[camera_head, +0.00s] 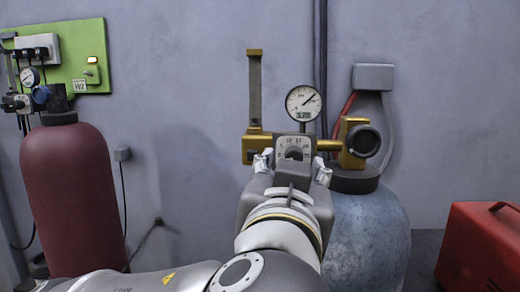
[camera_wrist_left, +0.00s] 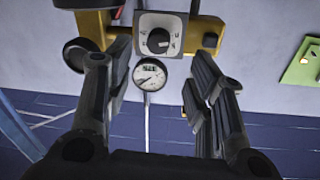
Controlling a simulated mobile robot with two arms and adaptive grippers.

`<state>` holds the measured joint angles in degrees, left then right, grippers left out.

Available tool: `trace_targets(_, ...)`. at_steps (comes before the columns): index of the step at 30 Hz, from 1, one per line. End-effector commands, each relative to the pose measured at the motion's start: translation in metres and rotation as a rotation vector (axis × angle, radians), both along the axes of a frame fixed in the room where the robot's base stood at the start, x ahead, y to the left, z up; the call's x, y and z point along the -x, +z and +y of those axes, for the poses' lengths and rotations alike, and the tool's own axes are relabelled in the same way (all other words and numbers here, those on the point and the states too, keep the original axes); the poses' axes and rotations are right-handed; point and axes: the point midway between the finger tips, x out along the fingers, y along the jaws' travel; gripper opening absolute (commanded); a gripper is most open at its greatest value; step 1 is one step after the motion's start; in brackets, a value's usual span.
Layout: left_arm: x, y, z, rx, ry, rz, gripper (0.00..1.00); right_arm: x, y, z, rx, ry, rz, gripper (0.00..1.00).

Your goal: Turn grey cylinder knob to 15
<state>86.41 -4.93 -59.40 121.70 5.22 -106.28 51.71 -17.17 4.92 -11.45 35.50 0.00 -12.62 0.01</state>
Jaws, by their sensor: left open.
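The grey gas cylinder (camera_head: 365,240) stands right of center in the head view, with a brass regulator (camera_head: 328,146) above it. The regulator has a pale dial plate (camera_head: 293,141) with a dark round knob (camera_head: 293,154). The knob also shows in the left wrist view (camera_wrist_left: 158,40), upside down; its scale numbers are too small to read. A round gauge (camera_head: 303,103) sits above the plate. My left gripper (camera_head: 292,163) is in front of the plate. In the left wrist view its fingers (camera_wrist_left: 160,66) are apart, with the knob beyond the gap, untouched. My right gripper is out of view.
A dark red cylinder (camera_head: 75,190) with its own gauge stands at the left by a green panel (camera_head: 82,50). A red box (camera_head: 485,245) is at the lower right. A brass post (camera_head: 254,90) rises left of the gauge.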

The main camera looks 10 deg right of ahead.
Motion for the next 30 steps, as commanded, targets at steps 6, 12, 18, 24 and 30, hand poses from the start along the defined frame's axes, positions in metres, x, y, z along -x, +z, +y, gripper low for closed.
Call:
trace_targets(6, -0.041, 0.005, -0.014, -0.002, 0.004, 0.002, 0.49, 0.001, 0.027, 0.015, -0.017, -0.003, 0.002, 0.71)
trace_targets(12, -0.064, 0.004, -0.024, 0.000, 0.002, 0.000, 0.49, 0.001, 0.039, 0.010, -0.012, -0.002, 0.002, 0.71)
trace_targets(18, -0.073, 0.001, -0.027, 0.000, 0.000, 0.000, 0.49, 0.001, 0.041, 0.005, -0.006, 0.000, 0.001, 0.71)
trace_targets(24, -0.073, 0.000, -0.027, 0.000, 0.000, 0.000, 0.49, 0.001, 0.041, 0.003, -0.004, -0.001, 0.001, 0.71)
trace_targets(30, -0.073, 0.001, -0.027, 0.001, 0.000, 0.000, 0.28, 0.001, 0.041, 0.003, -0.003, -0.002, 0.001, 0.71)
